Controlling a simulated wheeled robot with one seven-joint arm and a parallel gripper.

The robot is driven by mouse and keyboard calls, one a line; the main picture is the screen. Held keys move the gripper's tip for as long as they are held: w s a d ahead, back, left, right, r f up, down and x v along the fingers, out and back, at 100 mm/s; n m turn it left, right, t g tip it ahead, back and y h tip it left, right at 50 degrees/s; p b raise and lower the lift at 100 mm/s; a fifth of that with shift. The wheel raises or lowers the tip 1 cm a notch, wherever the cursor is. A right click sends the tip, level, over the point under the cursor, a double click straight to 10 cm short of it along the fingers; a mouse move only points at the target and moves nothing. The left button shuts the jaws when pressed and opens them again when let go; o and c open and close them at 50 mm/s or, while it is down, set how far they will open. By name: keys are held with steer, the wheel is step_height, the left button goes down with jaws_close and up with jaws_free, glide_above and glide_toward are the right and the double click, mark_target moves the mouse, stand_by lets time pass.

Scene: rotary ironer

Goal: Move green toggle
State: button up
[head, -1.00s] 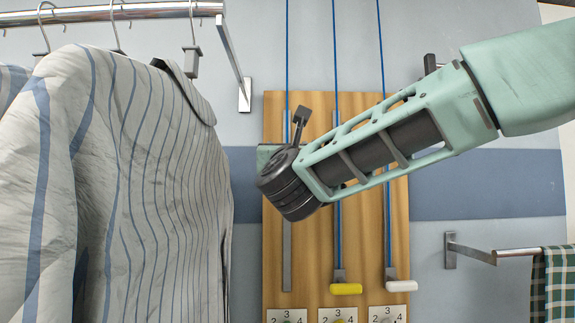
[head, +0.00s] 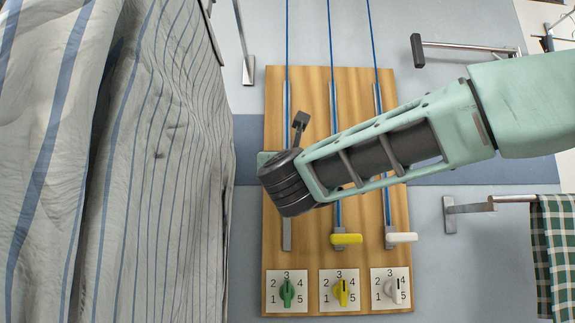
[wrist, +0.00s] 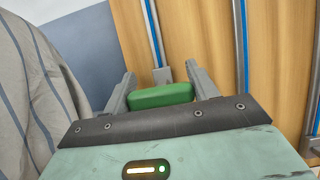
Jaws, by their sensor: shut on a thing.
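The green toggle (wrist: 162,95) is a rounded green handle on a grey slider, seen in the wrist view. My gripper (wrist: 161,76) has one finger on each side of it and is shut on it. In the head view my wrist and arm cover the toggle and the fingertips, at the left track of a wooden board (head: 308,100). A green dial (head: 286,293) sits below that track on a plate numbered 1 to 5, its pointer near 3.
A yellow toggle (head: 346,239) and a white toggle (head: 402,237) sit low on the other tracks, above a yellow dial (head: 342,292) and a white dial (head: 392,290). A striped shirt (head: 150,170) hangs close at left. A rail with checked cloth (head: 558,240) is at right.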

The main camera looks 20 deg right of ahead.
step_height(320, 180, down, 16)
steer(key=b, duration=1.8)
steer(key=shift+f, duration=0.2)
steer(key=shift+w+f, duration=0.1)
steer(key=shift+f, duration=0.05)
steer(key=o, duration=1.4)
steer(key=v, duration=1.7)
steer(key=shift+s, duration=0.3)
